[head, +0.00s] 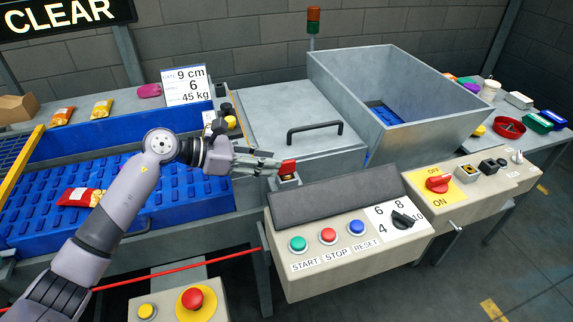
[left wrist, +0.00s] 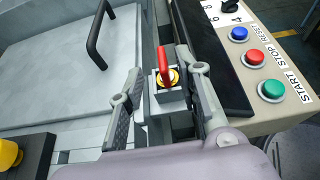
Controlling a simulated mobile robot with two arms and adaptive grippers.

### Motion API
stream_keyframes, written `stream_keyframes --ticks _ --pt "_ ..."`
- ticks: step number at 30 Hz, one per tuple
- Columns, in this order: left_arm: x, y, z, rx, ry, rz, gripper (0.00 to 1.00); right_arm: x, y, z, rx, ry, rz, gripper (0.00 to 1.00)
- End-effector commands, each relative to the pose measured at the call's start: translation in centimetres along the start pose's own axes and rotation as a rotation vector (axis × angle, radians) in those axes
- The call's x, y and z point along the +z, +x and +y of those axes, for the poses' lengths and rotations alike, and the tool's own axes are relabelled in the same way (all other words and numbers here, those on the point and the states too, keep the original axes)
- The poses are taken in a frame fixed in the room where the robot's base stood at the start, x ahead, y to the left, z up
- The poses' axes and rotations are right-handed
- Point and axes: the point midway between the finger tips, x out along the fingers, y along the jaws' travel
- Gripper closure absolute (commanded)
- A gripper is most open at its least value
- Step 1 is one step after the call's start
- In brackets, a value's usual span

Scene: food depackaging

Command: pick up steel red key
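The red key (head: 288,166) sits in a small steel switch box beside the dark panel of the control console. In the left wrist view the red key (left wrist: 165,62) stands up from a yellow ring on the grey box (left wrist: 168,96). My left gripper (head: 272,167) reaches in from the left at the box. In the left wrist view its two fingers (left wrist: 160,64) are apart, one on each side of the key and box. I see no clear contact with the key. My right gripper is in neither view.
The console (head: 345,252) with START, STOP and RESET buttons stands close to the key. A steel lid with a black handle (head: 315,131) and a deep steel hopper (head: 460,120) lie behind. A blue conveyor (head: 30,205) carrying a packet runs at left.

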Motion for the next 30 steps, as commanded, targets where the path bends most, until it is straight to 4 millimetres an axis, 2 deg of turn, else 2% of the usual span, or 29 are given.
stream_keyframes --ticks 5,9,14,21,30 --pt "0.3 1.4 -0.2 -0.002 -0.002 -0.002 0.68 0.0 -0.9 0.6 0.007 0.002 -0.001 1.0" --pt "0.4 3.6 -0.4 -0.003 -0.002 -0.002 0.68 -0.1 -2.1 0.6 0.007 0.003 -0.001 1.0" --pt "0.1 5.3 -0.3 -0.001 0.0 -0.001 0.68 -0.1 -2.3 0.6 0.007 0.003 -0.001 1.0" --pt "-0.1 5.5 -0.2 0.0 0.001 0.0 0.68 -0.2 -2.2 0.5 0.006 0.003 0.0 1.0" --pt "0.0 5.4 -0.2 0.0 0.001 0.0 0.88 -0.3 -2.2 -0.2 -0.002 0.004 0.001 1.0"
